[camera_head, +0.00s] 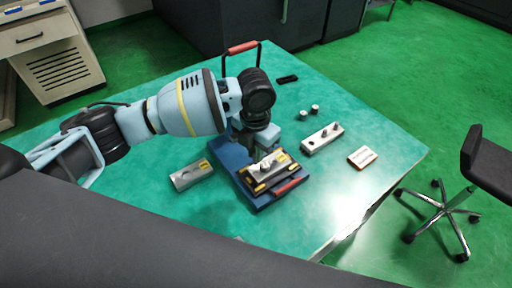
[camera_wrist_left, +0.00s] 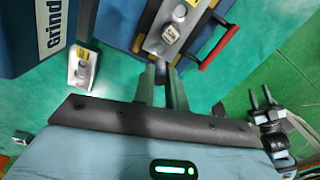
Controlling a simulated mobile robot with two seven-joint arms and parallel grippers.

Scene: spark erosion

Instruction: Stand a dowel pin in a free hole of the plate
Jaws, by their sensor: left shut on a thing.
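A grey plate with a yellow label (camera_head: 267,172) lies on a blue machine base in the middle of the table. In the left wrist view the plate (camera_wrist_left: 153,42) carries a pale marked block (camera_wrist_left: 171,34) and a round pin-like piece (camera_wrist_left: 179,12). My left gripper (camera_head: 263,154) is low over the plate. In the left wrist view its two fingers (camera_wrist_left: 163,75) are shut on a small grey piece, seemingly a dowel pin (camera_wrist_left: 160,67), beside the plate's near edge. The holes are too small to make out. My right gripper (camera_wrist_left: 262,101) shows at the right, prongs apart, away from the table.
A grey bar with upright pieces (camera_head: 322,139), two small cylinders (camera_head: 309,112) and a white card (camera_head: 362,157) lie to the right.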

